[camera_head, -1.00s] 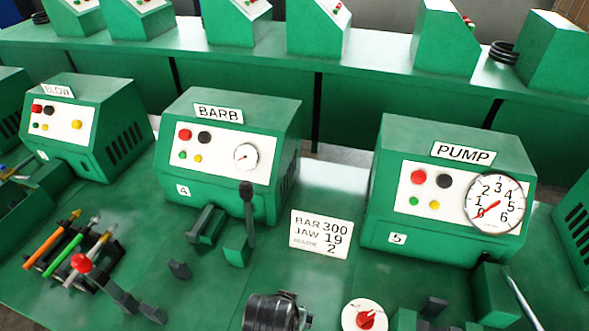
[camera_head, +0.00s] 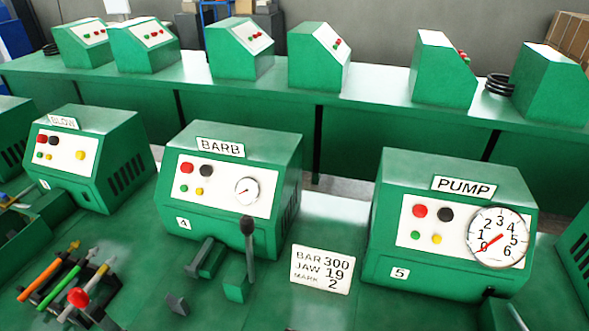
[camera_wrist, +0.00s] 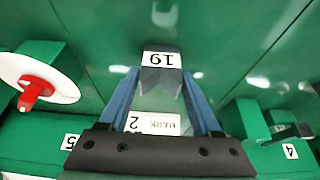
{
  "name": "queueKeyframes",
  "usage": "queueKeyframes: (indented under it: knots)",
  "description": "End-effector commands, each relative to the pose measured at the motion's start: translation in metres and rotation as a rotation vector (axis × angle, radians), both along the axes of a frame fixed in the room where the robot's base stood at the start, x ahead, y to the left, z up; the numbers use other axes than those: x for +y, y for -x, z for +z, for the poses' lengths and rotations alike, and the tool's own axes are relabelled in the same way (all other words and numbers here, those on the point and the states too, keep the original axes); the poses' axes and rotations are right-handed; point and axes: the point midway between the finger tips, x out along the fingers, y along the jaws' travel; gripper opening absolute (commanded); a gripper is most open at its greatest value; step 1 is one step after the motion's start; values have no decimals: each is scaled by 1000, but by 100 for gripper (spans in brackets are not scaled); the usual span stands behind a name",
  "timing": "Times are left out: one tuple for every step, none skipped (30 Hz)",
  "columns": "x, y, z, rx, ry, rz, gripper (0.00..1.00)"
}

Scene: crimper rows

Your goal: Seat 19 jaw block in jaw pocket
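The 19 jaw block (camera_wrist: 160,78), a grey block with a white label that reads upside down, is between the blue fingertips of my gripper (camera_wrist: 158,80) in the wrist view. The fingers touch its sides and look shut on it. Green surface shows beyond and below it. A card (camera_head: 322,270) reading BAR 300, JAW 19, MARK 2 stands between the BARB machine (camera_head: 230,190) and the PUMP machine (camera_head: 450,225). Part of this card also shows between my fingers in the wrist view (camera_wrist: 155,123). My gripper is outside the head view. I cannot make out the jaw pocket.
A white dial with a red knob (camera_wrist: 38,88) is at left in the wrist view. A lever with a dark knob (camera_head: 248,240) stands before the BARB machine. Coloured tools (camera_head: 65,280) lie in a rack at lower left. Green bench shows between the machines.

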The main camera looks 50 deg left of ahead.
Motion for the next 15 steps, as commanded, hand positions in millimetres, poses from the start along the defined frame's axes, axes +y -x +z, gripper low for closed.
queueKeyframes:
  knots:
    - [0,0,0,0,0,0,54]
    - [0,0,0,0,0,0,49]
    - [0,0,0,0,0,0,41]
    - [0,0,0,0,0,0,36]
    - [0,0,0,0,0,0,31]
    - [0,0,0,0,0,0,23]
    - [0,0,0,0,0,0,18]
    - [0,0,0,0,0,0,13]
    - [0,0,0,0,0,0,5]
    - [0,0,0,1,1,0,0]
    - [0,0,0,1,1,0,0]
    - [0,0,0,1,1,0,0]
    - [0,0,0,1,1,0,0]
    - [0,0,0,1,1,0,0]
    - [0,0,0,1,1,0,0]
